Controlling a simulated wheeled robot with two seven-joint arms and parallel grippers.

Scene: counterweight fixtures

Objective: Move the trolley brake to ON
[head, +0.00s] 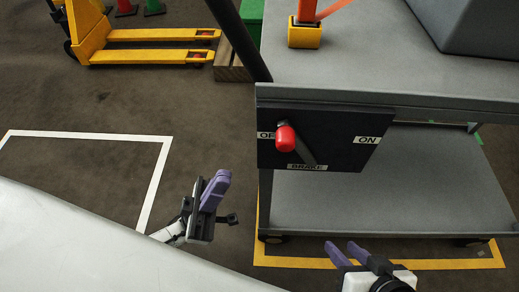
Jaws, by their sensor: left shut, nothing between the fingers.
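The trolley brake is a dark panel (345,150) on the trolley's near side. It has an "ON" label (367,140) at right, a "BRAKE" label (307,168) below and a label at left starting "OF", partly hidden by the knob. The lever's red knob (286,138) is tilted to the left, beside the "OF" label. My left gripper (219,180) is shut and empty, to the left of and below the panel, apart from the lever. My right gripper (341,251) is low in front of the trolley, its purple fingers apart with nothing visible between them.
The grey trolley (330,70) carries a yellow block (304,36) with an orange post and a large grey box (487,25). Its lower shelf (400,200) is bare. A yellow pallet jack (130,35) stands at upper left.

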